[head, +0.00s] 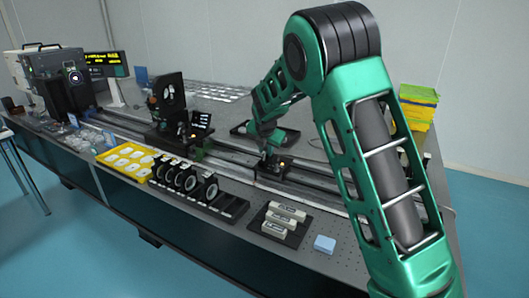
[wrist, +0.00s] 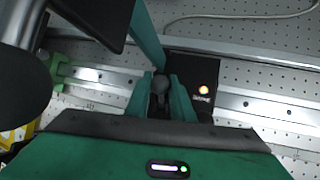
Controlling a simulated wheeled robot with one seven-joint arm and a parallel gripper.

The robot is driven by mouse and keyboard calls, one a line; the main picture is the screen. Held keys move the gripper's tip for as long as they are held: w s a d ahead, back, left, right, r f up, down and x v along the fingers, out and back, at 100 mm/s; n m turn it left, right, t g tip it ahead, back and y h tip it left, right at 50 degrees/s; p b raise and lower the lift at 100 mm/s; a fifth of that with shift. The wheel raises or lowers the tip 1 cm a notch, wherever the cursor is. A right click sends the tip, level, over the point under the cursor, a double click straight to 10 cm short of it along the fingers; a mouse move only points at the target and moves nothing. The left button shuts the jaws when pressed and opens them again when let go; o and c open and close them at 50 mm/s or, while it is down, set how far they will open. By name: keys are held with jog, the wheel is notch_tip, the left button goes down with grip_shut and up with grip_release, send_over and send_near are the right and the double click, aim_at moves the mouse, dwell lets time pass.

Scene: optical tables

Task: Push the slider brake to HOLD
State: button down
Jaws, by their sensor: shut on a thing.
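The slider (head: 271,172) is a small black carriage on the long rail, in the middle of the head view. In the wrist view its black top plate (wrist: 205,72) carries a glowing amber lamp (wrist: 203,90) above a small label that I cannot read. My gripper (head: 265,153) is down at the slider. In the wrist view my gripper (wrist: 161,98) has its two green fingers on either side of a dark, rounded brake knob (wrist: 161,84), left of the lamp, and is shut on it. The lower part of the knob is hidden.
The metal rail (wrist: 262,107) runs left and right across the optical table. In the head view, a rack of round optics (head: 186,180), a yellow tray (head: 127,160) and a black tray with pale blocks (head: 281,222) stand in front of the rail. A black mount (head: 170,105) stands left.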

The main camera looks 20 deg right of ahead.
jog(key=shift+w+d, duration=0.1)
jog(key=shift+d, duration=0.15)
dwell(0.3)
jog(key=c, duration=1.5)
grip_release()
jog(key=shift+c, duration=0.2)
jog(key=shift+a, duration=0.1)
jog(key=shift+r, duration=0.2)
jog(key=v, duration=1)
jog(key=shift+r, duration=0.15)
